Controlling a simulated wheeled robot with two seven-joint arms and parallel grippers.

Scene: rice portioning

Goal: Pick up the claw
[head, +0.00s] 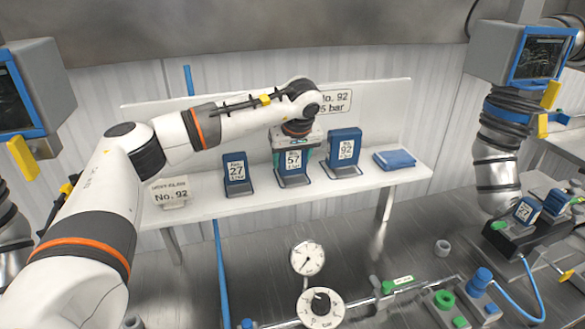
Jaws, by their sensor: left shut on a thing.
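Three blue blocks with white number labels, which look like the claws, stand in dark holders on the white shelf: claw 27 (236,173), claw 57 (293,168) and claw 92 (344,150). My left gripper (293,150) reaches down from above and is shut on the claw 57, with its fingers at the claw's upper part. The claw still appears to stand in its holder. The wrist hides the top of the claw. My right gripper is not in view.
A folded blue cloth (394,159) lies at right. A gauge (307,258) and dial (321,302) stand in front. Another claw marked 27 (525,211) sits on a dark device at far right.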

